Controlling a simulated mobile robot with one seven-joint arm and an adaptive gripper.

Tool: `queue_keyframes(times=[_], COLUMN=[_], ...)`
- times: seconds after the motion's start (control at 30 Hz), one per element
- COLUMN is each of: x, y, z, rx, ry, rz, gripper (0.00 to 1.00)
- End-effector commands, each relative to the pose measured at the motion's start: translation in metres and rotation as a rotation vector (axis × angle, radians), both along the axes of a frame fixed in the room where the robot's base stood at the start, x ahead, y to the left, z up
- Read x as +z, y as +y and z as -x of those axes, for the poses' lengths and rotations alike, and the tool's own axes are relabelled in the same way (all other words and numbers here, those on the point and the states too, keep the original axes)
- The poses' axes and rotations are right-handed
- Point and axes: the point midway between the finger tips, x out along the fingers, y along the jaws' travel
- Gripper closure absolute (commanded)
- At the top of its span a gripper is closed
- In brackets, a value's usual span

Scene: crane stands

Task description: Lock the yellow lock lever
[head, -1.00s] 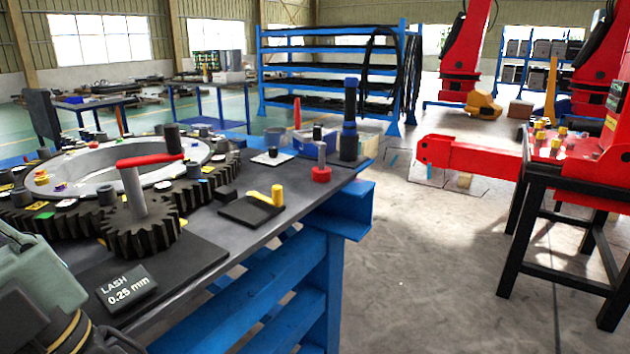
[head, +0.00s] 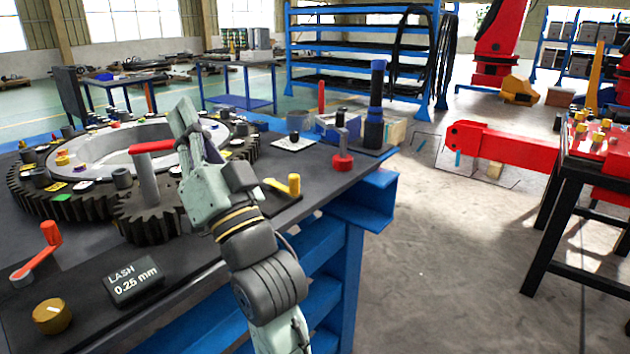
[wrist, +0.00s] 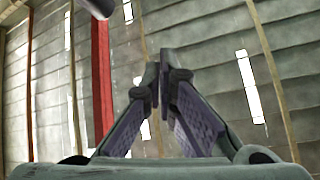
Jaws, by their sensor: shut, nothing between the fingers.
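The yellow lock lever (head: 281,188) sits on a dark plate near the front edge of the bench, its short upright grip at the right end. My gripper (head: 184,108) is raised in front of the large gear ring, to the left of the lever and apart from it. It points upward. Its fingers are shut and empty; in the wrist view the fingertips (wrist: 150,82) meet against the wall and windows. My arm partly hides the plate's left side. The lever does not show in the wrist view.
A small pinion (head: 146,217) with a red-handled crank stands left of my arm. The LASH display (head: 134,282), a gold knob (head: 52,316) and an orange lever (head: 36,258) are at the front left. A red-based post (head: 342,160) and a blue-topped post (head: 375,110) stand beyond the lever.

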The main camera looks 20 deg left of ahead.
Motion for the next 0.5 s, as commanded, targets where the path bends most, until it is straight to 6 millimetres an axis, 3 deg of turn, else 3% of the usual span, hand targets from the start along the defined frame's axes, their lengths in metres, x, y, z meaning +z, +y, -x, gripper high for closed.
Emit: queue_keyframes(times=[0.03,0.1,0.2,0.33,0.5], x=[-0.020,-0.057,-0.106,-0.150,-0.174], y=[-0.025,-0.061,-0.115,-0.170,-0.198], z=[-0.051,-0.103,-0.147,-0.166,-0.169], rx=[0.013,0.060,0.114,0.163,0.191], ry=[0.179,0.443,0.770,1.062,1.215], rz=[0.029,0.043,0.013,-0.052,-0.095], gripper=[1.00,1.00,1.00,1.00,1.00])
